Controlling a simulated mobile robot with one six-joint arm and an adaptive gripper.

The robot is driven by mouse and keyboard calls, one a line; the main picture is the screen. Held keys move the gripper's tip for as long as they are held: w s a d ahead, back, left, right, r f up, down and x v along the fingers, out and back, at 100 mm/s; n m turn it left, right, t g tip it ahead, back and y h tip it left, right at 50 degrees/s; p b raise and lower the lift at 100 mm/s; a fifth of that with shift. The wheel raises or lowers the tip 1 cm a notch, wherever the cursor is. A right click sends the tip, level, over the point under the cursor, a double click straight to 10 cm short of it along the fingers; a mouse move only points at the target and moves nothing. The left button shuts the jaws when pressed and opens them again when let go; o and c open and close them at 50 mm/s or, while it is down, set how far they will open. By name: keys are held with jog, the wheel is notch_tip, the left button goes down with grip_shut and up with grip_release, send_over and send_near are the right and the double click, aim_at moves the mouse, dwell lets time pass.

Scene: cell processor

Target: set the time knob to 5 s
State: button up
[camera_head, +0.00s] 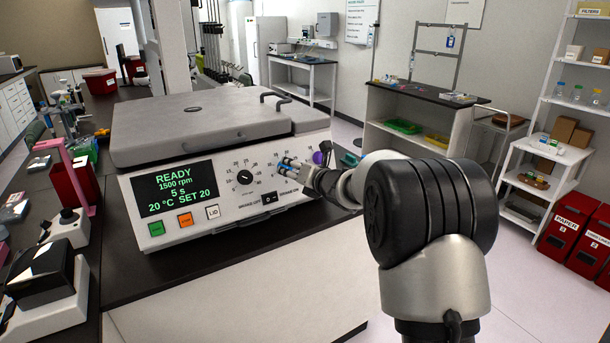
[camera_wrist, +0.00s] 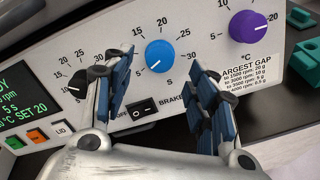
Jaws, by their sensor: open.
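The blue knob (camera_wrist: 159,56) is on the machine's front panel between the black knob and the purple knob. Its white mark points to the lower left. The display (camera_head: 174,189) reads READY, 1500 rpm, 5 s, 20 °C, SET 20. My gripper (camera_wrist: 164,76) is open, with its blue-padded fingers left and right of the blue knob in the wrist view and a gap on both sides. In the head view my gripper (camera_head: 287,167) is at the panel and hides most of the blue knob. I cannot tell how deep the fingers reach.
The black knob (camera_wrist: 77,83) is close to the left finger, and the purple knob (camera_wrist: 248,25) is to the upper right. A black rocker switch (camera_wrist: 143,107) is below the blue knob. Green, orange and white buttons (camera_head: 186,220) are under the display. The grey lid (camera_head: 200,122) is closed.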

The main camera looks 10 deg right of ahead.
jog(key=v, duration=0.7)
